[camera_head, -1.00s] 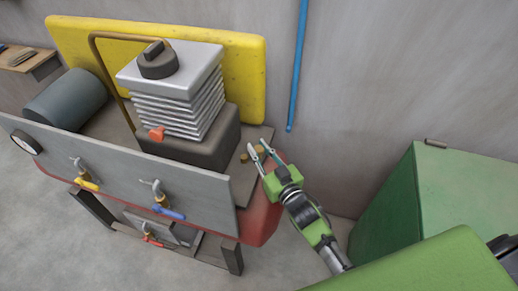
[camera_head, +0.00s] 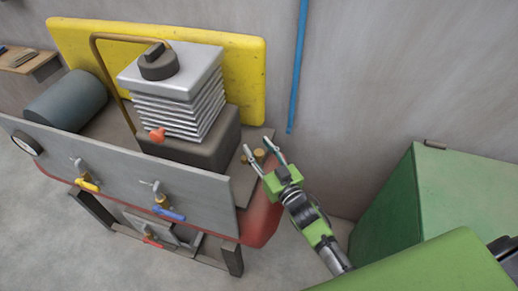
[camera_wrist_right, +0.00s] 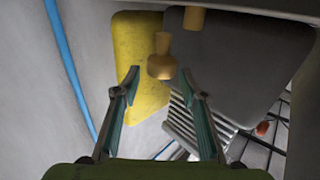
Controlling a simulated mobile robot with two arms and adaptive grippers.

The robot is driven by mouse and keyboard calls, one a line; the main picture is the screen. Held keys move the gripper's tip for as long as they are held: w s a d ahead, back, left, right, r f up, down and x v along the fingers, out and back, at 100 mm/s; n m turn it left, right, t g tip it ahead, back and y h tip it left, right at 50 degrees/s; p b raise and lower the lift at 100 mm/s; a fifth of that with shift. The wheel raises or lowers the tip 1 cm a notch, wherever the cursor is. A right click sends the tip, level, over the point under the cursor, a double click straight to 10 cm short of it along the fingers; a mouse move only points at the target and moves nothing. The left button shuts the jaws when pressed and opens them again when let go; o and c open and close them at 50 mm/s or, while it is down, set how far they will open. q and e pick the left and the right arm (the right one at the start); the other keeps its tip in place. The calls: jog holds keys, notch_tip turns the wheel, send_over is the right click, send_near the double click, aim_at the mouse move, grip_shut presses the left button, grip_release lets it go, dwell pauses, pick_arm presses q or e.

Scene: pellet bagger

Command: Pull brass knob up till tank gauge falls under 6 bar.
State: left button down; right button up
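Two small brass knobs stand on the dark deck at the right end of the compressor. One brass knob (camera_head: 259,154) shows close to my right gripper (camera_head: 257,145), with the other knob (camera_head: 244,158) to its left. In the right wrist view, the nearer brass knob (camera_wrist_right: 161,60) lies between and just beyond the fingertips of my right gripper (camera_wrist_right: 160,74), which is open and empty. The second knob (camera_wrist_right: 194,18) is at the top edge. A round gauge (camera_head: 27,143) sits on the grey panel's left end; its reading is too small to tell. My left gripper is out of view.
The finned block (camera_head: 175,95) with an orange-red part (camera_head: 157,135) stands left of the knobs. The grey panel (camera_head: 120,165) carries yellow and blue valve handles. A green cabinet (camera_head: 460,195) is at right; a blue pipe (camera_head: 297,70) hangs on the wall.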

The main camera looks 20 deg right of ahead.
jog(key=shift+s+f, duration=0.1)
jog(key=shift+f, duration=0.05)
jog(key=s+d, duration=0.2)
jog(key=s, duration=0.9)
jog(key=shift+s+d, duration=0.2)
jog(key=shift+s, duration=0.1)
